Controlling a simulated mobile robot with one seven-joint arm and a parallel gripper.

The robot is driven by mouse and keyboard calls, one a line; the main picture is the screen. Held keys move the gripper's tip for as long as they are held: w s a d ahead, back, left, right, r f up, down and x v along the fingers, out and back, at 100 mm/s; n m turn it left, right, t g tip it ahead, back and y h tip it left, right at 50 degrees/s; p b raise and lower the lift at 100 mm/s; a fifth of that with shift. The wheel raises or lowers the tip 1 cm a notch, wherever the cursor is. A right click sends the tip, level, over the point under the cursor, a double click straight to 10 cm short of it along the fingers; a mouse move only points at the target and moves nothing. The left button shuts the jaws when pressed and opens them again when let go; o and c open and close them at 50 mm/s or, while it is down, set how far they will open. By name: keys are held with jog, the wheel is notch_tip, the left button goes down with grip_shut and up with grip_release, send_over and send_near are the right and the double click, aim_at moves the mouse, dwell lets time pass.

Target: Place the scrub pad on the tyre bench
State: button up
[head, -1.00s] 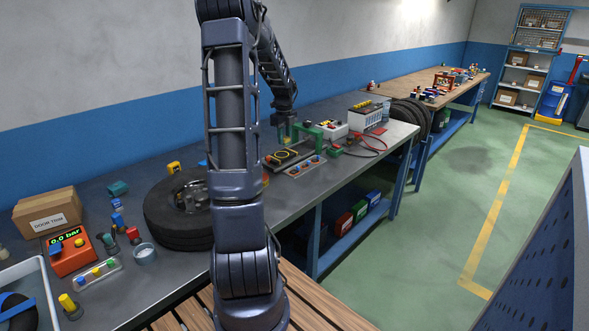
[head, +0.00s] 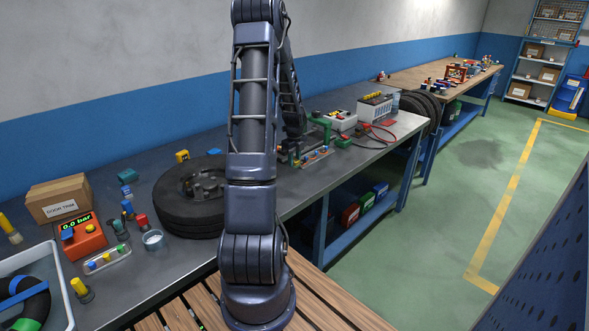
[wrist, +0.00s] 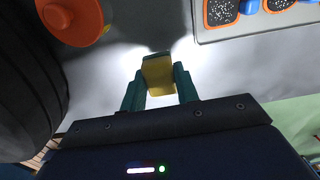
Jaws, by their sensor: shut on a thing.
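In the wrist view my gripper (wrist: 158,78) has its green fingers shut on a yellow block, which I take to be the scrub pad (wrist: 158,72). It is held over a grey surface. In the head view my own arm hides most of the gripper and the pad. The tyre bench (head: 150,272) is the long grey metal bench along the wall. A black tyre (head: 180,212) lies flat on it, left of my arm.
In the wrist view an orange round thing (wrist: 75,18) and the dark tyre (wrist: 25,80) are at left, and a pale patch tray (wrist: 232,27) is at upper right. An orange gauge (head: 83,240), cardboard box (head: 58,200) and white basin (head: 62,285) stand on the bench's left part.

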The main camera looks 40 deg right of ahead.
aim_at(294, 174)
jog(key=shift+f, duration=2.15)
jog(key=shift+f, duration=0.1)
jog(key=o, duration=0.9)
jog(key=shift+o, duration=0.2)
